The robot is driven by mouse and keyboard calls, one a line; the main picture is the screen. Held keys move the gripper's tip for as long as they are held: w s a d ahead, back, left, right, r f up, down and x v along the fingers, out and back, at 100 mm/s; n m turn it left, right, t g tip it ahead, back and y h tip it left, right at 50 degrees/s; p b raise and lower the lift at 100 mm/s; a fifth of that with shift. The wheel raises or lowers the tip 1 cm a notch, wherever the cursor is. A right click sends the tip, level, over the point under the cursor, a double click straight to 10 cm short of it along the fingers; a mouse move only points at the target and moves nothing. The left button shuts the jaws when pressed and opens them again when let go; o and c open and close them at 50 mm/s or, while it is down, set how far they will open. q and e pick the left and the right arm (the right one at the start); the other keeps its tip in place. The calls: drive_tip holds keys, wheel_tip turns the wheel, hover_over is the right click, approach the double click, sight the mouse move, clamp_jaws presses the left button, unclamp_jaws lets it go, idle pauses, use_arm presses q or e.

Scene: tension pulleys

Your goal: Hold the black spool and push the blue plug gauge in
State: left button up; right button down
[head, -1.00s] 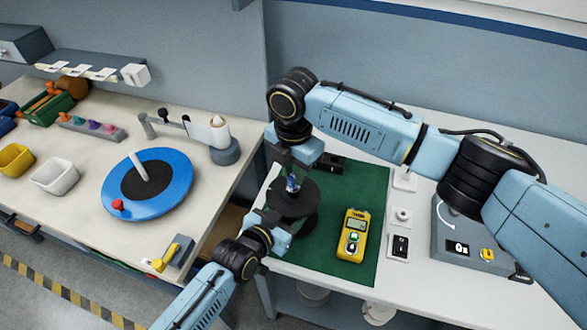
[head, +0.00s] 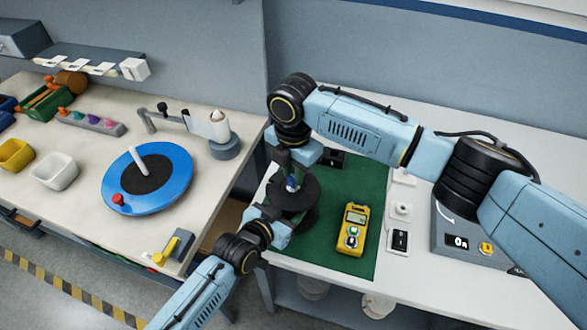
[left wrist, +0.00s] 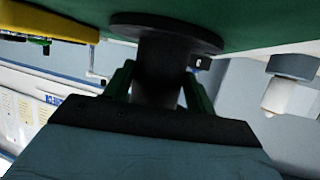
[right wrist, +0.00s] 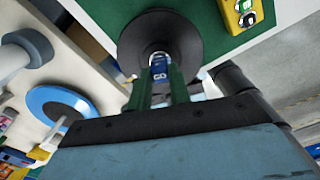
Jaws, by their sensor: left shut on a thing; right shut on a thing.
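The black spool (head: 303,193) stands on the green mat (head: 372,190), with its round flange on top. My left gripper (head: 272,222) reaches in from the front left. In the left wrist view my left gripper (left wrist: 157,88) is shut around the spool's dark core (left wrist: 165,62), below the flange (left wrist: 190,34). My right gripper (head: 293,176) is above the spool, shut on the blue plug gauge (head: 292,184). In the right wrist view the blue plug gauge (right wrist: 159,70) is between the fingers of the right gripper (right wrist: 159,86), at the flange's centre. How deep it sits is hidden.
A yellow meter (head: 353,232) lies on the mat to the right of the spool. White switches (head: 400,240) and a grey box with a display (head: 460,240) are further right. A dark block (head: 332,158) lies behind. The left bench holds a blue disc (head: 165,195).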

drive_tip(key=shift+f, duration=0.15)
drive_tip(key=c, duration=1.2)
unclamp_jaws()
wheel_tip(320, 180, up, 12)
use_arm(q)
drive_tip(key=o, duration=1.2)
